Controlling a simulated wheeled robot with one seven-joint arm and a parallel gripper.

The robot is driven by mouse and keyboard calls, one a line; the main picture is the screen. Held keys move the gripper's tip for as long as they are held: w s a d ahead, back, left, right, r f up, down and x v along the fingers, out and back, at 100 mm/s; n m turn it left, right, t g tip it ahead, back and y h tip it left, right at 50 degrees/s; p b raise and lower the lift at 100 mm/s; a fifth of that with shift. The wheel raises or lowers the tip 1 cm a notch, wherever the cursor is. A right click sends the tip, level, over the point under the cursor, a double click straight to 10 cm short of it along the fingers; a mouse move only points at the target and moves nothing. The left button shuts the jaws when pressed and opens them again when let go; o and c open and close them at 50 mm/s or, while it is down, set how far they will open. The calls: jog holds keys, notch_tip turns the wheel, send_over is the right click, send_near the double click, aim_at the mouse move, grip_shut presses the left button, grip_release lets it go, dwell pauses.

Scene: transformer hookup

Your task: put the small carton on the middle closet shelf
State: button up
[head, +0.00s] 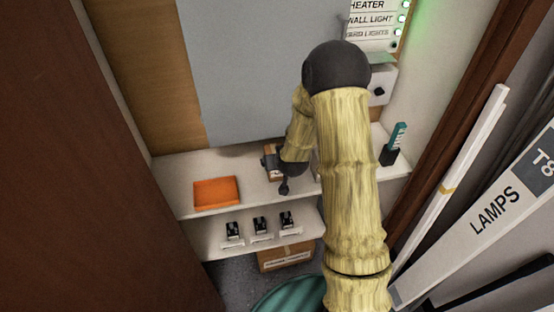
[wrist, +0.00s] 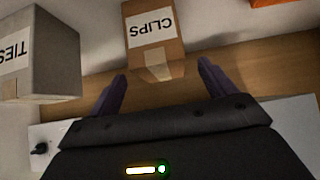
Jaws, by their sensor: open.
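The small carton is brown cardboard with a white CLIPS label. In the wrist view the carton (wrist: 155,28) is just ahead of my gripper (wrist: 162,76), whose two fingers are apart, one to each side of its near end. The fingers do not visibly press on it. In the head view the carton (head: 273,176) shows partly beside my dark gripper (head: 270,162), over the white shelf (head: 172,172) that holds an orange tray. The carton appears to rest on that shelf; my arm hides part of this area.
A grey box labelled TIES (wrist: 45,50) stands left of the carton in the wrist view. The orange tray (head: 216,193) is left on the shelf, a teal item (head: 398,136) right. The lower shelf holds three black devices (head: 260,227). A larger carton (head: 286,257) is below.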

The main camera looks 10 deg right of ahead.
jog(key=v, duration=0.5)
jog(key=shift+s+r, duration=0.25)
jog(key=shift+r, duration=0.05)
jog(key=shift+s, duration=0.15)
jog(key=s+r+g, duration=0.3)
jog(key=s+r, duration=0.1)
jog(key=s, duration=0.6)
jog(key=s+r+g, duration=0.3)
jog(key=s+r, duration=0.1)
jog(key=s, duration=0.6)
jog(key=shift+a+r, duration=0.15)
jog(key=shift+r, duration=0.1)
jog(key=shift+s, duration=0.1)
